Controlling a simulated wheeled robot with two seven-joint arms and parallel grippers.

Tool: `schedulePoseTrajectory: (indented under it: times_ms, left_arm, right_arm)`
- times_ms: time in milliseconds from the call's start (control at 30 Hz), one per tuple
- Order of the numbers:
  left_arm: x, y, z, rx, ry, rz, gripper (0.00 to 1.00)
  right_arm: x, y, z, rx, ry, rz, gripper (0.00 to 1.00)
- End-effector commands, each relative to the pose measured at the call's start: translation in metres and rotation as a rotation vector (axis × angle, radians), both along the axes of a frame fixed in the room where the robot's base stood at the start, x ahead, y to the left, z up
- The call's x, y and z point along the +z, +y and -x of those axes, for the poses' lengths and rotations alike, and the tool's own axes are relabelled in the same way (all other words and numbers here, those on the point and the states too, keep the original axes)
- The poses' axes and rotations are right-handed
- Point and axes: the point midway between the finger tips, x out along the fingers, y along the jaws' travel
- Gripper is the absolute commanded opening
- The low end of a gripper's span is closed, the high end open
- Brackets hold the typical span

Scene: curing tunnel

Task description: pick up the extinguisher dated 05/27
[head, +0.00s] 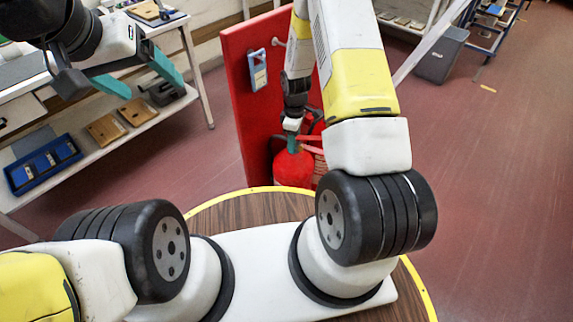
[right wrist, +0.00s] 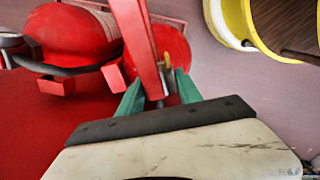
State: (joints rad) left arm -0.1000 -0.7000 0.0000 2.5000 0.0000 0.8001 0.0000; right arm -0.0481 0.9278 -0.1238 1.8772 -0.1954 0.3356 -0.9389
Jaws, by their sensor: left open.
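A red extinguisher (head: 293,169) stands on the floor by the red panel, beyond my round base. My right gripper (head: 292,143) reaches down to its top. In the right wrist view the teal fingers of my right gripper (right wrist: 160,82) lie either side of a red handle (right wrist: 140,40), with a yellow pin beside it. I cannot tell whether they grip it. The extinguisher body (right wrist: 178,47) shows behind. A second red extinguisher (right wrist: 70,35) with a gauge lies to the left in that view. No date is readable. My left gripper (head: 138,80) is open and empty at the upper left.
A red panel (head: 250,105) with a blue-and-white tag (head: 258,70) stands behind the extinguishers. A shelved bench at left holds a blue tray (head: 42,165) and wooden boards (head: 106,130). A grey bin (head: 441,54) stands at upper right. Floor at right is clear.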

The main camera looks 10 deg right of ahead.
Motion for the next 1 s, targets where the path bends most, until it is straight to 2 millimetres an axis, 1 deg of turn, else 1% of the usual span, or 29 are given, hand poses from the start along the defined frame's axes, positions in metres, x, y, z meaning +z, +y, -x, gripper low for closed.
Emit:
schedulePoseTrajectory:
  times_ms: [33, 67, 100, 467, 567, 667, 1000]
  left_arm:
    - [0.000, 0.000, 0.000, 0.000, 0.000, 0.000, 0.78]
    - [0.000, 0.000, 0.000, 0.000, 0.000, 0.000, 0.78]
    - [0.000, 0.000, 0.000, 0.000, 0.000, 0.000, 0.78]
    - [0.000, 0.000, 0.000, 0.000, 0.000, 0.000, 0.78]
    - [0.000, 0.000, 0.000, 0.000, 0.000, 0.000, 0.78]
    - [0.000, 0.000, 0.000, 0.000, 0.000, 0.000, 0.78]
    - [0.000, 0.000, 0.000, 0.000, 0.000, 0.000, 0.78]
  right_arm:
    - [0.000, 0.000, 0.000, 0.000, 0.000, 0.000, 0.06]
    - [0.000, 0.000, 0.000, 0.000, 0.000, 0.000, 0.01]
    - [0.000, 0.000, 0.000, 0.000, 0.000, 0.000, 0.00]
    - [0.002, 0.000, -0.002, 0.000, -0.004, 0.000, 0.00]
    - [0.006, -0.001, -0.001, -0.001, -0.006, 0.000, 0.00]
    - [0.013, -0.003, 0.001, 0.000, -0.007, 0.000, 0.00]
    - [0.053, -0.002, 0.001, 0.000, -0.007, -0.001, 0.00]
